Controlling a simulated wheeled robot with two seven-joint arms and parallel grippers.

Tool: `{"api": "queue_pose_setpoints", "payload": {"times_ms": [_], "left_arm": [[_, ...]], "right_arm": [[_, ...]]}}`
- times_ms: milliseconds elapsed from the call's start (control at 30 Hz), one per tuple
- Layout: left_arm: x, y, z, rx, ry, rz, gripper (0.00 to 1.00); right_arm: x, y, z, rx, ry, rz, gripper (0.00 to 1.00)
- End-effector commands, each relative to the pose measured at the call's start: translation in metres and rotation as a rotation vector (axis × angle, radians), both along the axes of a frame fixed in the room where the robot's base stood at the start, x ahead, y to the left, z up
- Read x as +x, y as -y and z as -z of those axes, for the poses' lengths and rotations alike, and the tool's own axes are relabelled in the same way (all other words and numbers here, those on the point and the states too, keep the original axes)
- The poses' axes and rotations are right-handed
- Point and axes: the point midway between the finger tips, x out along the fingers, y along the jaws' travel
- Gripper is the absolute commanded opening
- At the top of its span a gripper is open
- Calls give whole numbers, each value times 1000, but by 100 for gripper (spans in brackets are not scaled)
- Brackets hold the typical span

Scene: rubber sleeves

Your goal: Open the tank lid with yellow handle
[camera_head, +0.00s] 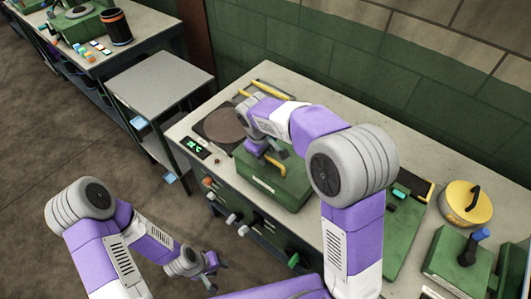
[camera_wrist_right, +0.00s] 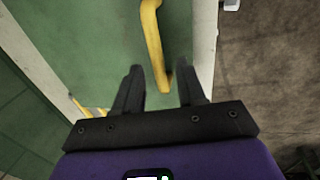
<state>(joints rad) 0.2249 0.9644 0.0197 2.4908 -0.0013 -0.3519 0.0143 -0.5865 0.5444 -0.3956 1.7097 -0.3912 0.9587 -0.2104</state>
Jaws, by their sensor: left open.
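The green tank lid (camera_head: 262,181) lies on the workbench, with its yellow handle (camera_head: 276,165) partly hidden by my right arm in the head view. My right gripper (camera_head: 272,153) is above the lid, close to the handle. In the right wrist view, its two dark fingers (camera_wrist_right: 158,90) are apart. The yellow handle (camera_wrist_right: 153,45) runs down the green lid (camera_wrist_right: 100,40), and its near end appears between the fingertips. I cannot tell whether they touch it. My left gripper (camera_head: 217,276) is low at the left, away from the bench, with its fingers apart.
A dark round plate (camera_head: 222,126) and a small green display (camera_head: 195,148) are left of the lid. A yellow round lid (camera_head: 467,201) and a green box with a blue-topped lever (camera_head: 458,258) stand at the right. A grey cart (camera_head: 160,82) stands left of the bench.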

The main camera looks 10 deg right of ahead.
Motion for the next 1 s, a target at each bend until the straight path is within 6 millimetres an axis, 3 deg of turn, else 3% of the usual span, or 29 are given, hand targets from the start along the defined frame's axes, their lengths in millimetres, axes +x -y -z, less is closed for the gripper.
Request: {"api": "queue_pose_setpoints", "payload": {"times_ms": [167,433,800,1000], "left_arm": [[0,0,0,0,0,0,43],[0,0,0,0,0,0,43],[0,0,-1,0,0,0,43],[0,0,-12,0,0,0,43]], "right_arm": [[0,0,0,0,0,0,40],[0,0,0,0,0,0,0],[0,0,-1,1,-1,0,0],[2,3,-10,21,-15,3,0]]}}
